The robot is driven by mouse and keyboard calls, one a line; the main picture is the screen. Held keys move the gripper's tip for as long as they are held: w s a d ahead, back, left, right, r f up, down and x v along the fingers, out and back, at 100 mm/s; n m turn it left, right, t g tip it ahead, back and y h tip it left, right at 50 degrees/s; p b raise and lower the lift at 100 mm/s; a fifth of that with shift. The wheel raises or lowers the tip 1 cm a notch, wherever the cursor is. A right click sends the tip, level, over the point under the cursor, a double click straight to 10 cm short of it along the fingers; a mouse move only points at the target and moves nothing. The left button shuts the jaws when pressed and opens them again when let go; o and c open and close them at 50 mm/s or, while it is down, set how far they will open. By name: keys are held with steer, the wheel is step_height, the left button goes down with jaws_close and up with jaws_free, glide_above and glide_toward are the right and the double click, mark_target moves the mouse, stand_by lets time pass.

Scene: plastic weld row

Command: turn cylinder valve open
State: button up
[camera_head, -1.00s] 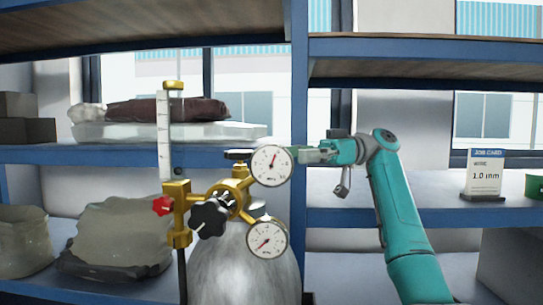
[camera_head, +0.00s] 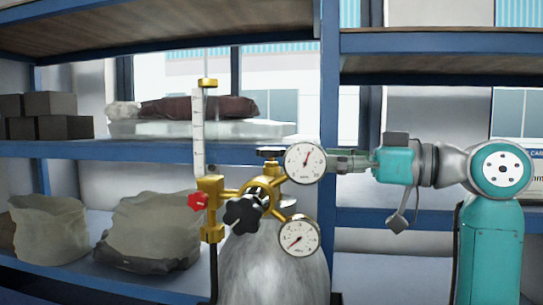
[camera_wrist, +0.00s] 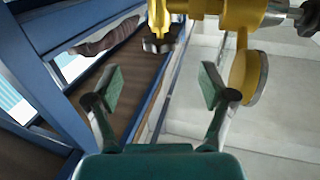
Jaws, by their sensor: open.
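The cylinder valve's dark handwheel (camera_head: 270,152) tops the grey gas cylinder (camera_head: 268,272), just left of the upper gauge (camera_head: 305,162). A dark wheel, apparently this valve (camera_wrist: 158,46), shows in the wrist view beyond the gap between my fingertips. The brass regulator (camera_head: 258,193) sits below the handwheel in the head view, with a black knob (camera_head: 243,212) in front. My gripper (camera_wrist: 158,85) is open and empty, apart from the wheel. In the head view its fingers (camera_head: 345,162) reach left towards the valve, their tips partly hidden by the upper gauge.
A lower gauge (camera_head: 299,236), red knob (camera_head: 198,201) and upright flow tube (camera_head: 198,130) crowd the regulator. A gauge's brass back (camera_wrist: 248,78) is close to my right finger. Blue shelving (camera_head: 328,120) stands behind, with bags (camera_head: 150,231) at left.

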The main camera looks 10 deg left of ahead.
mark_target(271, 156)
steer(key=x, duration=1)
steer(key=shift+w+a, duration=0.1)
steer(key=shift+a, duration=0.2)
steer(key=c, duration=1.2)
steer(key=shift+o, duration=0.2)
steer(key=n+g, duration=0.2)
steer(key=g, duration=0.1)
steer(key=n+g, duration=0.2)
steer(key=g, duration=0.1)
steer(key=shift+w+g+y, duration=0.1)
steer(key=shift+g+y, duration=0.3)
steer(key=shift+n+g+h, duration=0.55)
steer(key=shift+n+g, duration=0.8)
steer(key=shift+g, duration=0.55)
steer(key=shift+n+g+h, duration=0.55)
steer(key=shift+n+g, duration=0.8)
steer(key=shift+g, duration=0.55)
